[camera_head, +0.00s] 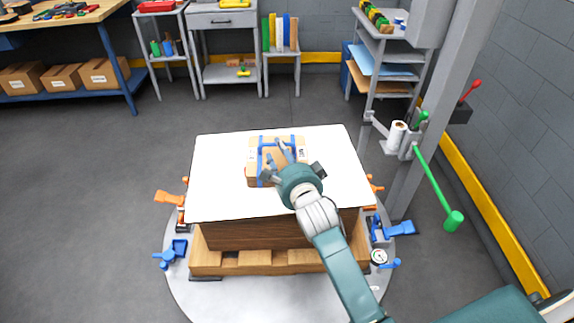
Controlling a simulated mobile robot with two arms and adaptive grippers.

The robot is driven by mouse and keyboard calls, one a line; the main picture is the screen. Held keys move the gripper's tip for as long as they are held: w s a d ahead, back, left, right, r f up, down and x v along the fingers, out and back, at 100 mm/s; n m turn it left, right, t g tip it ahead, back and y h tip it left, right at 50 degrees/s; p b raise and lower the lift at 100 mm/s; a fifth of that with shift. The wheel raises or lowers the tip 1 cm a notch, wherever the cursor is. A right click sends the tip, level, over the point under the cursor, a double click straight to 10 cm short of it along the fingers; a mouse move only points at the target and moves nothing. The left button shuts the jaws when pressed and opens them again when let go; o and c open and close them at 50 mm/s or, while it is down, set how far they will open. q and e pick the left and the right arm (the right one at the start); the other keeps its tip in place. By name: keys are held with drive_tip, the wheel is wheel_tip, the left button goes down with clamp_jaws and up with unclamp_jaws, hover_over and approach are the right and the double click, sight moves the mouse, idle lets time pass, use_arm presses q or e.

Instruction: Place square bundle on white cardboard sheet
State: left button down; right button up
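The square bundle (255,155) is a brown block with blue straps and small white labels. It appears to lie on the far middle part of the white cardboard sheet (220,190). The sheet covers the top of a wooden stack. My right gripper (291,162) is over the near right part of the bundle. Its dark fingers look spread apart, so it seems open. The gripper and wrist hide part of the bundle, and I cannot tell whether the fingers touch it. My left gripper is not in view.
The brown stack (270,237) stands on a wooden pallet (250,262) on a round grey platform (190,300). Orange clamps (168,198) and blue clamps (400,228) surround it. A grey post with a green lever (435,185) stands at right. Open floor lies left.

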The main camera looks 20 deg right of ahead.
drive_tip(key=s+r, duration=0.2)
drive_tip(key=s, duration=0.7)
drive_tip(key=shift+s, duration=0.3)
drive_tip(key=shift+f, duration=0.1)
